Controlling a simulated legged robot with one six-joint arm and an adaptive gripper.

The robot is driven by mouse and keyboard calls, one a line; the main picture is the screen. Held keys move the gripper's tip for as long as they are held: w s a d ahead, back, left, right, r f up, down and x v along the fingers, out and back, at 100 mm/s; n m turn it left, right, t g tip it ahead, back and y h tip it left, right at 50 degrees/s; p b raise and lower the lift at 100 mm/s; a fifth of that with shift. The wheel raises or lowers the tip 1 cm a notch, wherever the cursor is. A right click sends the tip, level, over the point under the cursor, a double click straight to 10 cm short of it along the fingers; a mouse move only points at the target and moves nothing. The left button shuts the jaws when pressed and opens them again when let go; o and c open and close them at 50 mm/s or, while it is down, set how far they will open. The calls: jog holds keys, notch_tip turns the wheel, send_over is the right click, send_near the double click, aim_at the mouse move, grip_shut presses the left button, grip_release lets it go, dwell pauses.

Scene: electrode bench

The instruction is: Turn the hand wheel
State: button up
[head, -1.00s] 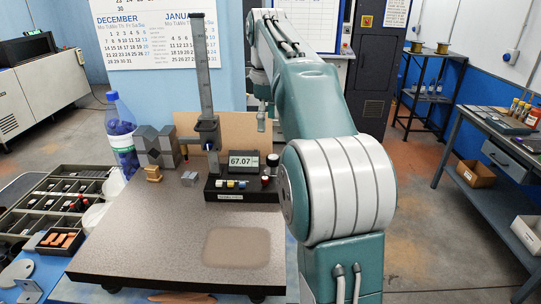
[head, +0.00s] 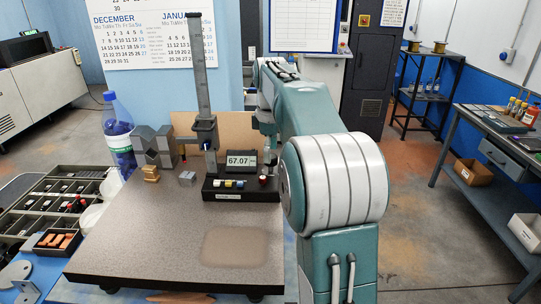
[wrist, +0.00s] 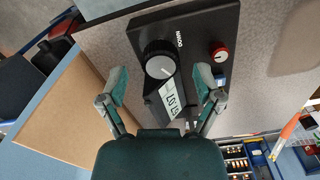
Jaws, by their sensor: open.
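The hand wheel (wrist: 160,62), a dark ribbed knob with a grey face and a white mark, sits on the gauge's black base (wrist: 185,28) in the wrist view. Lettering reading DOWN shows beside it. My gripper (wrist: 161,80) is open, with one finger left and one right of the wheel and its display. The fingertips appear above the base; I cannot tell how far, and I see no contact. In the head view my gripper (head: 267,142) is beside the digital display (head: 241,161), and the wheel is mostly hidden there.
The gauge's tall column (head: 198,75) and carriage (head: 205,130) stand left of my gripper. A red button (wrist: 220,52) is near the wheel. A brown board (head: 222,124) stands behind. The granite plate's (head: 150,230) front is clear.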

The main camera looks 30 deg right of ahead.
jog(key=shift+f, duration=0.7)
jog(key=c, duration=1.2)
jog(key=shift+o, duration=0.2)
jog(key=shift+m, duration=0.4)
